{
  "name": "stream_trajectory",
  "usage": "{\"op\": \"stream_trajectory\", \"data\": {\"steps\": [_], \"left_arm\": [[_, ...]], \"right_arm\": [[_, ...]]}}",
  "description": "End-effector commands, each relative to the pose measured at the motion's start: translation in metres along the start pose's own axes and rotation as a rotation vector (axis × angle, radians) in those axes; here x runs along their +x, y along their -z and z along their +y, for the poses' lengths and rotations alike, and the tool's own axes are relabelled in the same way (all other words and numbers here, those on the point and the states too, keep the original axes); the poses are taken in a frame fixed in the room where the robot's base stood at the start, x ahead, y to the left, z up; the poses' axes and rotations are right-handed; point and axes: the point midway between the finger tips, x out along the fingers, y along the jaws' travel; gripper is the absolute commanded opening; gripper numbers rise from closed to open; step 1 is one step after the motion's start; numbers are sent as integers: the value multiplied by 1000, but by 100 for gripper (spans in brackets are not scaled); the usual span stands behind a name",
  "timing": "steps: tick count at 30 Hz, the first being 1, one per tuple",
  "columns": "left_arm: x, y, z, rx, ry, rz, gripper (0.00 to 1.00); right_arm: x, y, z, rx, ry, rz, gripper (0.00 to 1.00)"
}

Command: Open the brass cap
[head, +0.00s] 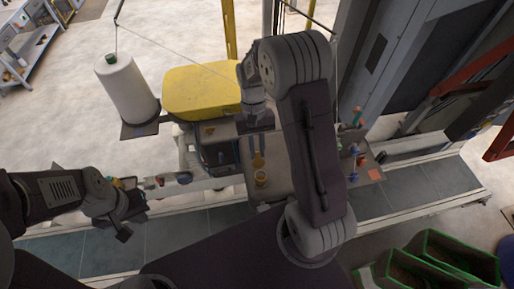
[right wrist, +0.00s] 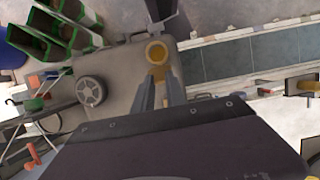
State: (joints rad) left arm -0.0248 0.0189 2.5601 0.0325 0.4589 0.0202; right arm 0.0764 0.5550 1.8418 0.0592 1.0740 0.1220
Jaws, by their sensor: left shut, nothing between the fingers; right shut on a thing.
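The brass cap (right wrist: 158,73) shows in the right wrist view as a yellow piece at the tips of my right gripper (right wrist: 160,84). A round brass ring (right wrist: 156,51) with a paler middle adjoins it just beyond the fingertips. In the head view the brass piece (head: 258,160) and the ring (head: 261,178) sit on the grey machine top, below my right wrist. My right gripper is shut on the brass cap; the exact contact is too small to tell. My left gripper (head: 124,234) is shut and empty at the lower left, far from the cap.
A grey handwheel (right wrist: 91,91) lies left of the cap on the machine top in the right wrist view. A yellow-topped unit (head: 200,90) and a white spool (head: 127,88) stand behind. Green-rimmed bins (head: 455,258) stand at the lower right.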

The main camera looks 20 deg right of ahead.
Motion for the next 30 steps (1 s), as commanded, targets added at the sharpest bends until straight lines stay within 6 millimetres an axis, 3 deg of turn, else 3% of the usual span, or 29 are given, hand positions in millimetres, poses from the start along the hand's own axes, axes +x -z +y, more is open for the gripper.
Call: {"op": "stream_trajectory", "data": {"steps": [2,3,5,17,24,30], "left_arm": [[0,0,0,0,0,0,0],[0,0,0,0,0,0,0],[0,0,0,0,0,0,0],[8,-1,0,0,0,0,0],[29,-3,-1,0,0,0,0],[33,-3,-1,0,0,0,0]], "right_arm": [[1,-2,0,0,0,-6,0],[1,-2,0,1,0,-7,22],[1,-2,0,1,0,-7,38],[-8,1,0,1,1,1,38],[-60,2,0,1,1,2,38],[-87,0,0,1,0,-4,38]]}}
